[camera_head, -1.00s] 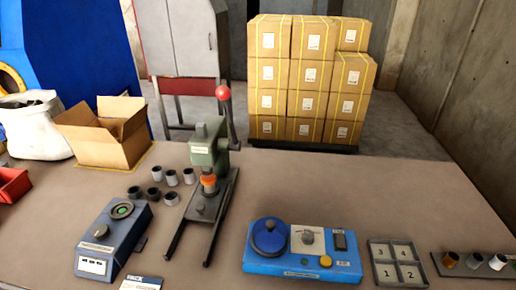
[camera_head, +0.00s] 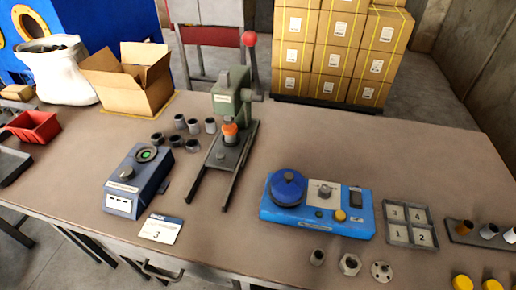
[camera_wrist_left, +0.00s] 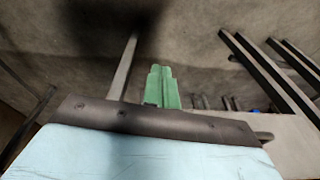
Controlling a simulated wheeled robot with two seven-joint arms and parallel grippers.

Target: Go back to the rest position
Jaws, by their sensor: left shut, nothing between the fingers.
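My left gripper (camera_wrist_left: 163,86) shows in the left wrist view as two green fingers pressed together with nothing between them. A grey concrete surface lies behind it, and it touches no object that I can make out. Neither gripper is in the head view, and my right gripper is in no view. The table (camera_head: 90,150) in the head view is clear of both arms.
The table holds a green press (camera_head: 232,95), a blue-grey device (camera_head: 138,182), a blue device (camera_head: 318,205), a numbered tray (camera_head: 411,222), a card (camera_head: 160,228) and several small metal parts. An open carton (camera_head: 130,85) and a white sack (camera_head: 72,75) stand at the back left.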

